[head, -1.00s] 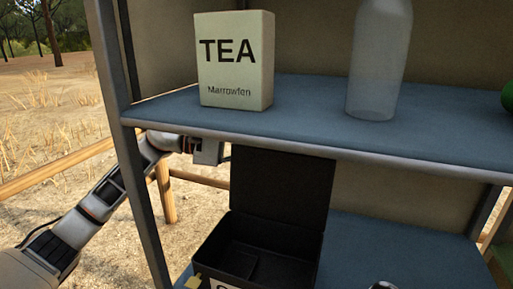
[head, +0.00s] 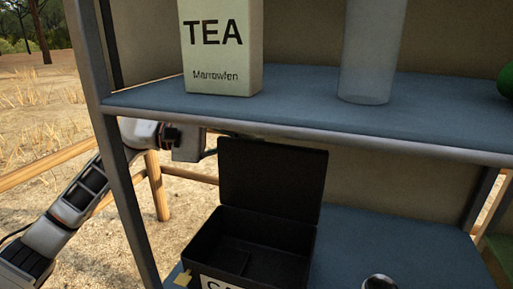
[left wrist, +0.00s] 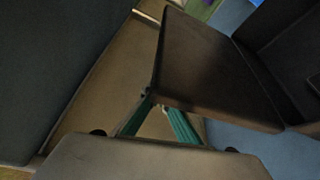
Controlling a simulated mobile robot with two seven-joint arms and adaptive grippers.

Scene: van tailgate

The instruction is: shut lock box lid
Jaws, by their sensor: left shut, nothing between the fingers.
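The black lock box (head: 205,240) stands on the lower shelf, open at the top. Its lid (head: 270,182) stands roughly upright at the back of the box. In the left wrist view the lid (left wrist: 212,72) is a dark panel, with part of the box beyond it at the right. My left gripper (head: 226,135) reaches in from the left under the upper shelf, by the lid's upper left corner. Its green fingers (left wrist: 160,103) are shut and empty at the lid's edge; I cannot tell if they touch it. My right gripper is not in view.
The upper shelf (head: 300,112) runs close above the lid and carries a tea box (head: 222,50) and a translucent bottle (head: 371,55). A shelf post (head: 108,150) stands in front of my left arm. A round metal-rimmed item (head: 379,282) is right of the box.

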